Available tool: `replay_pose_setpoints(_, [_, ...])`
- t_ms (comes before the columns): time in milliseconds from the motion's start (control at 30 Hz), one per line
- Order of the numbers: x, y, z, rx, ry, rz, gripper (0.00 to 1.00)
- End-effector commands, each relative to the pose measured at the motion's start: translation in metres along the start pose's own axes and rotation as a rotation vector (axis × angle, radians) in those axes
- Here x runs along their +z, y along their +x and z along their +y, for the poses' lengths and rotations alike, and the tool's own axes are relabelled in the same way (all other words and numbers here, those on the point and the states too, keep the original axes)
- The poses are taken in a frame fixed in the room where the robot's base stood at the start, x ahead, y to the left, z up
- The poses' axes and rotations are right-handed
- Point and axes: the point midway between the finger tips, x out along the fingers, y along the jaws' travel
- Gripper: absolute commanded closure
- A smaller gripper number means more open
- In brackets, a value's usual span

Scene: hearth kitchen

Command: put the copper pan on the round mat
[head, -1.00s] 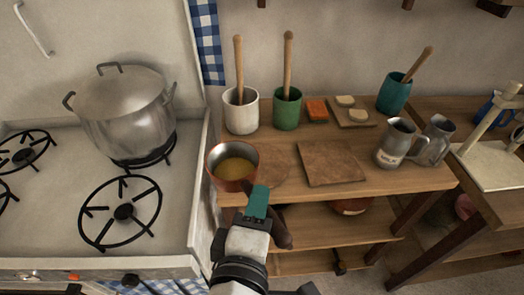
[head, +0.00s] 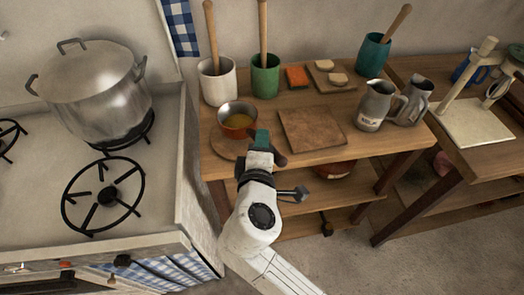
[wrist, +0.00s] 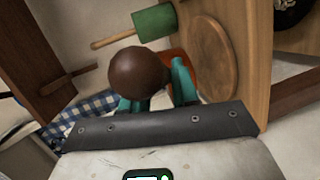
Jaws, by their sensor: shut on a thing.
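The mat shows at the pan's left and front. My gripper (head: 262,142) is shut on the pan's dark handle (head: 280,160). In the wrist view, the handle's round brown end (wrist: 138,75) sits between my teal fingers (wrist: 155,95) and hides most of the pan. The mat (wrist: 213,60) shows largely uncovered there, so the pan looks raised above it; the exact gap cannot be told.
A square board (head: 312,130) lies right of the mat. A white crock (head: 217,82) and a green crock (head: 265,77) stand behind. Metal jugs (head: 374,105) stand to the right. The stove (head: 160,190) with a large pot (head: 95,95) is at the left.

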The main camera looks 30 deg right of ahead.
Motion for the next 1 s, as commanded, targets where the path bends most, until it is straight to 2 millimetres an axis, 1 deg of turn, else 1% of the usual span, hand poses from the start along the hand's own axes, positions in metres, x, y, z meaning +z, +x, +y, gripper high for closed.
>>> replay_pose_setpoints(100, [0.003,0.011,-0.010,-0.001,-0.003,-0.001,1.00])
replay_pose_setpoints(200, [0.003,0.013,-0.025,-0.002,-0.003,0.000,1.00])
replay_pose_setpoints(300, [0.004,0.015,-0.033,0.000,-0.002,0.001,1.00])
replay_pose_setpoints(533, [0.004,0.016,-0.036,0.000,0.001,0.001,1.00])
replay_pose_setpoints(567, [0.004,0.016,-0.037,-0.002,-0.001,0.001,0.70])
replay_pose_setpoints(800, [0.004,0.016,-0.036,-0.001,-0.001,0.001,0.47])
replay_pose_setpoints(833, [0.004,0.016,-0.036,-0.001,-0.001,0.001,0.45])
replay_pose_setpoints(1000, [0.004,0.015,-0.036,-0.001,-0.001,0.000,0.45])
